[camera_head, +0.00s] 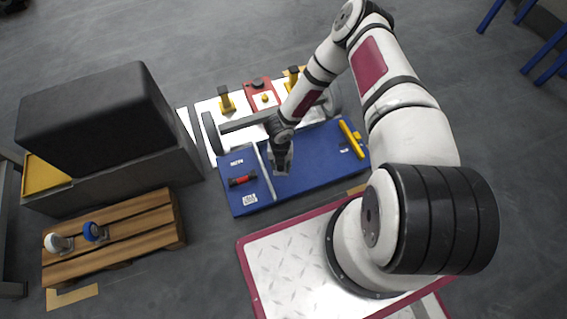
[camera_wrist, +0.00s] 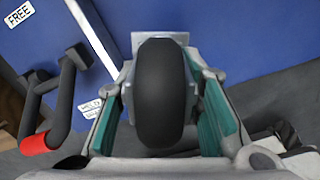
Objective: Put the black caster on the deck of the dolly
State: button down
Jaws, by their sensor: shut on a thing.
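The black caster (camera_wrist: 161,92) has a broad dark wheel and a grey metal mount, and fills the middle of the wrist view. My gripper (camera_wrist: 162,118) is shut on it, with a teal pad on each side. In the head view my gripper (camera_head: 282,163) is over the blue panel, by its white stripe; the caster is hard to make out there. The slatted wooden platform (camera_head: 120,232) at the lower left looks like the dolly's deck. A white caster (camera_head: 58,243) and a blue caster (camera_head: 94,232) stand on its left part. My gripper is well right of it.
The blue panel (camera_head: 310,172) bears a red-and-black handle (camera_head: 242,181) and a yellow handle (camera_head: 351,138). A grey axle with wheels (camera_head: 243,124) lies behind it. A large black-topped box (camera_head: 95,110) stands behind the wooden platform. The platform's right part is bare.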

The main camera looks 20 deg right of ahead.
jog(key=shift+w+d+f+b, duration=0.1)
jog(key=shift+w+d+b, duration=0.1)
jog(key=shift+w+d, duration=0.35)
jog(key=shift+w+d+f+b, duration=0.1)
jog(key=shift+w+d+b, duration=0.15)
jog(key=shift+w, duration=0.4)
jog(key=shift+w+d+f, duration=0.2)
jog(key=shift+f, duration=0.1)
jog(key=shift+f+b, duration=1)
jog(key=shift+f, duration=0.4)
jog(key=shift+f, duration=0.15)
jog(key=c, duration=1.1)
grip_release()
notch_tip(320, 180, up, 12)
jog(key=p, duration=0.4)
jog(key=shift+s+p, duration=0.1)
jog(key=shift+p, duration=0.25)
